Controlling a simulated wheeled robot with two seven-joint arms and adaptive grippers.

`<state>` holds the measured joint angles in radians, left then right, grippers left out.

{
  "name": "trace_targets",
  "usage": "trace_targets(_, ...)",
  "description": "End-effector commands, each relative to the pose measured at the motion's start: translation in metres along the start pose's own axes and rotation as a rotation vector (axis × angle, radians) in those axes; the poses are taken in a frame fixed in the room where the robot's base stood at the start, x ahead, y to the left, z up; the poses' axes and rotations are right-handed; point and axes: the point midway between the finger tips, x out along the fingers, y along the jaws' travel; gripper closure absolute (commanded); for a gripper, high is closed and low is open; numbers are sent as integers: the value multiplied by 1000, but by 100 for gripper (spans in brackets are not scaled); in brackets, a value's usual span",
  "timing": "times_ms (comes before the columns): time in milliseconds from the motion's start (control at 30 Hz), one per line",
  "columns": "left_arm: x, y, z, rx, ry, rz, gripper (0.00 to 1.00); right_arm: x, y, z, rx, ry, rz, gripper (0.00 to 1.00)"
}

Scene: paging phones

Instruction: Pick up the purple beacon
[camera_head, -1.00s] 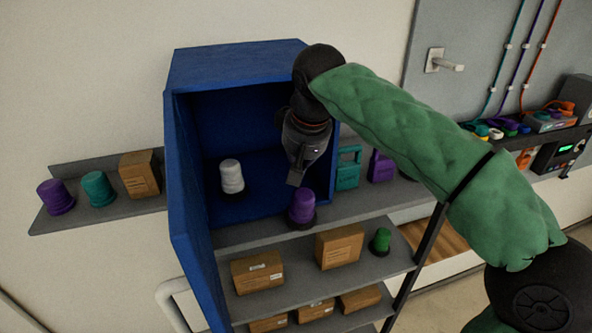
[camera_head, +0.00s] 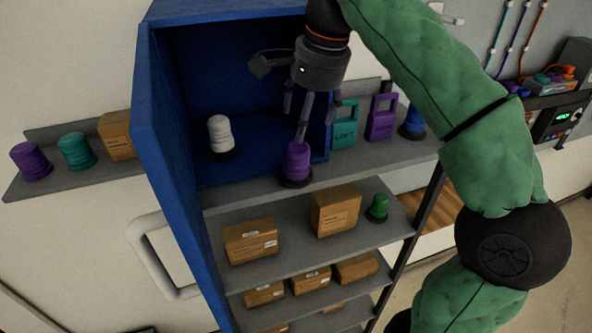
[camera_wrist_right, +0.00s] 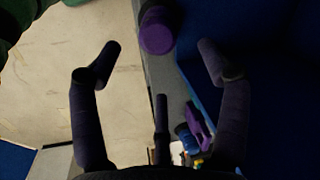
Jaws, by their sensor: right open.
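A purple beacon (camera_head: 298,163) with a dark base stands upright on the shelf at the front of the blue box. My right gripper (camera_head: 297,118) hangs open and empty just above it, and one finger overlaps the beacon's top in the head view. I cannot tell there whether they touch. In the right wrist view the purple beacon (camera_wrist_right: 157,32) is at the top centre, beyond the spread fingers of my right gripper (camera_wrist_right: 160,62) and not between them. My left gripper is not in view.
A white beacon (camera_head: 220,134) stands inside the blue box (camera_head: 180,165), whose walls surround the space behind my gripper. A teal padlock-shaped item (camera_head: 345,130), a purple one (camera_head: 381,124) and a blue beacon (camera_head: 413,123) stand to the right. Cardboard boxes (camera_head: 336,209) fill lower shelves.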

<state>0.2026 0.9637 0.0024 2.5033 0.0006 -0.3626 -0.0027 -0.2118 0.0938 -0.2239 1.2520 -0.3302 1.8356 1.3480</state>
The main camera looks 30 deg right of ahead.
Motion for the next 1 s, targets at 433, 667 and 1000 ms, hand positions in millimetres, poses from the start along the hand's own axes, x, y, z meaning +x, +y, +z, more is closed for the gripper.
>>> trace_targets(433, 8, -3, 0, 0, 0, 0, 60, 47, 1, -1, -2, 1, 1, 24)
trace_targets(667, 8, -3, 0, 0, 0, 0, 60, 74, 5, -4, -3, 0, 3, 24)
trace_targets(1000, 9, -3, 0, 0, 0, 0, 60, 96, 4, -4, -3, 0, -1, 24)
